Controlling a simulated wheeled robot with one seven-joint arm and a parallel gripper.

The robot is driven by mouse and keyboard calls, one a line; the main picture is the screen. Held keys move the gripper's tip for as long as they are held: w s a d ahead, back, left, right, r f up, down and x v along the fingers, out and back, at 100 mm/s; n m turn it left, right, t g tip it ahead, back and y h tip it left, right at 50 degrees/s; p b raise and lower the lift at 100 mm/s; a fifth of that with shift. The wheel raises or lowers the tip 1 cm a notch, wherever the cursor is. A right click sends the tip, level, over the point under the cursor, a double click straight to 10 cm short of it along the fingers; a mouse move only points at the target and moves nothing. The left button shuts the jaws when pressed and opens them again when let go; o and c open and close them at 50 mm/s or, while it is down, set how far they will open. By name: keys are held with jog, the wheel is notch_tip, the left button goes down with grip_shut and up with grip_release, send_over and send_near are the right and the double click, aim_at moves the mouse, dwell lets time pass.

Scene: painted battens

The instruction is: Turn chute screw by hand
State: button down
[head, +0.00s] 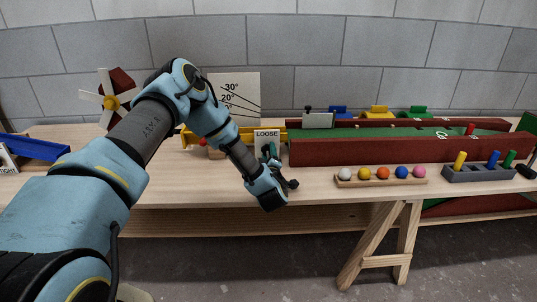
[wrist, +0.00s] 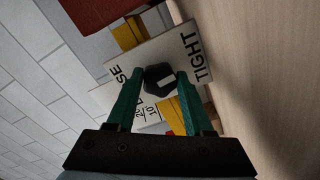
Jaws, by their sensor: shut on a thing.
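The chute screw shows in the wrist view as a black knob (wrist: 159,79) with a white mark, in front of a white plate (wrist: 113,93) lettered TIGHT at one end and partly hidden letters ending in SE at the other. My gripper (wrist: 160,75) has its two green fingers on either side of the knob, shut on it. In the head view, my gripper (head: 271,150) is at the plate reading LOOSE (head: 266,134), and the knob is hidden there. The chute (head: 390,151) has dark red sides and a green bed, and runs to the right.
A yellow batten (head: 190,137) runs behind my arm. An angle board (head: 236,92) stands behind the plate. A rack of coloured balls (head: 382,176) and a grey block with pegs (head: 478,172) lie at front right. A pinwheel (head: 109,102) and blue channel (head: 38,147) are at left.

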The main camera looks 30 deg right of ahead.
jog(key=shift+m, duration=0.3)
dwell(0.4)
jog(key=shift+c, duration=1.4)
grip_release()
jog(key=b+v, duration=0.1)
jog(key=v, duration=0.9)
jog(key=shift+s+a, duration=0.15)
jog(key=shift+s, duration=0.2)
